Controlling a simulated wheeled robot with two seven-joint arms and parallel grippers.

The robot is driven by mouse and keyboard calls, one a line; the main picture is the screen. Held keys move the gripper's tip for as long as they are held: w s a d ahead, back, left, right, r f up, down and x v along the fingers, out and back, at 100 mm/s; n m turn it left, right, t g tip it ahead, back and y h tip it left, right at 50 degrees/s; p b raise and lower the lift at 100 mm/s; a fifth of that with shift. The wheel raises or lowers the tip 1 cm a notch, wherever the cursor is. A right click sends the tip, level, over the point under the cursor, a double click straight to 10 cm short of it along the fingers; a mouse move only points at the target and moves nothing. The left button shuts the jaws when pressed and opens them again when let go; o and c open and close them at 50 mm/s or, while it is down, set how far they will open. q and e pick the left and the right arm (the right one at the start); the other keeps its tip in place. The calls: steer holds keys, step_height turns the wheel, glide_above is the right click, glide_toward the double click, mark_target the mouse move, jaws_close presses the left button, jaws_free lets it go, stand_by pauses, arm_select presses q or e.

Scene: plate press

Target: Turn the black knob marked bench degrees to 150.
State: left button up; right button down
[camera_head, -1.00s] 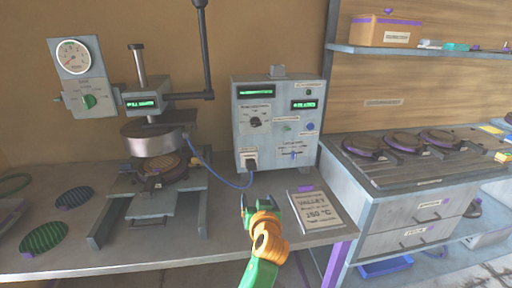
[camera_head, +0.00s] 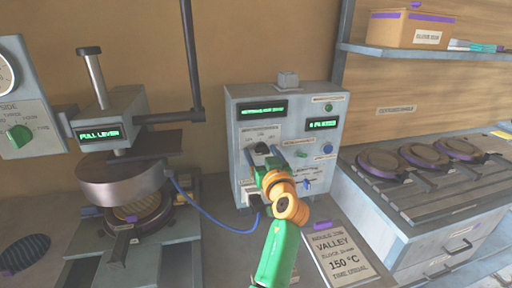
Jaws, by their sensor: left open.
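The grey control box (camera_head: 290,100) stands on the bench with two green-lit displays on its front. The black knob (camera_head: 262,148) is at its upper left, under the left display, with a printed scale around it. My left gripper (camera_head: 262,162), on a green and orange arm, is open right at the knob. Its fingers hide the lower part of the knob, and I cannot tell whether they touch it. The knob's pointer and scale numbers are too small to read. My right gripper is not in view.
A card (camera_head: 338,255) reading "VALLEY" and "150 °C" lies on the bench in front of the box. The press (camera_head: 125,180) stands at left, its display reading "PULL LEVER", with a tall lever (camera_head: 192,60). A blue cable (camera_head: 205,214) runs between press and box.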

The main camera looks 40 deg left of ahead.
arm_select(q)
steer(key=shift+s+d+r, duration=0.1)
steer(key=shift+d+r, duration=0.1)
steer(key=shift+d, duration=0.3)
steer(key=shift+c, duration=1.3)
steer(key=shift+a+f, duration=0.1)
jaws_close()
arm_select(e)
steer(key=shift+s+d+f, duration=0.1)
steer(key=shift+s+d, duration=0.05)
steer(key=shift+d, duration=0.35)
